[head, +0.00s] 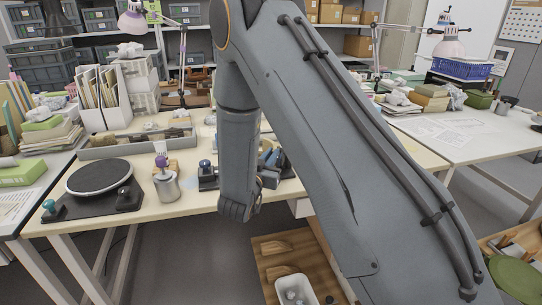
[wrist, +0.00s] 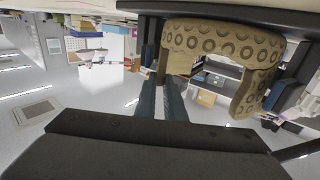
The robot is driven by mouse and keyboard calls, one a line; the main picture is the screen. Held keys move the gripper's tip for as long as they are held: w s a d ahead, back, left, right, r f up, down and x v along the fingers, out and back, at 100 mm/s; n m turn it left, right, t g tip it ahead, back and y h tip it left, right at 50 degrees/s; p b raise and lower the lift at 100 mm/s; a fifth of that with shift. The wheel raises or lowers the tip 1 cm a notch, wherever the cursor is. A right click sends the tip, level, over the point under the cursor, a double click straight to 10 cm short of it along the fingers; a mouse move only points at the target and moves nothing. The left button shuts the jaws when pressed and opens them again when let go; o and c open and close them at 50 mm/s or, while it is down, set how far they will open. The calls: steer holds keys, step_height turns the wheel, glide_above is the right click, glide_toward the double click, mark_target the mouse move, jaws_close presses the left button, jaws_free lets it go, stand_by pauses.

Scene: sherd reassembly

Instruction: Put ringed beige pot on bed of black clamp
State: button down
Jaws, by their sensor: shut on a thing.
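The ringed beige pot (wrist: 222,42) is a curved, arched piece with dark ring marks and plain brown edges. It shows in the upper right of the wrist view, which is upside down. My gripper (wrist: 166,82) is shut on its left edge there. The black clamp (wrist: 150,8) lies across the top of that view, with blue jaw pads on both sides of the pot. The pot lies against or very near the clamp's bed; contact cannot be told.
A long grey tray (head: 125,146) lies behind. A wooden tray (head: 265,250) with beige pieces and a white tub (head: 291,289) sits low in front.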

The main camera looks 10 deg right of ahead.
steer(key=c, duration=1.8)
jaws_free()
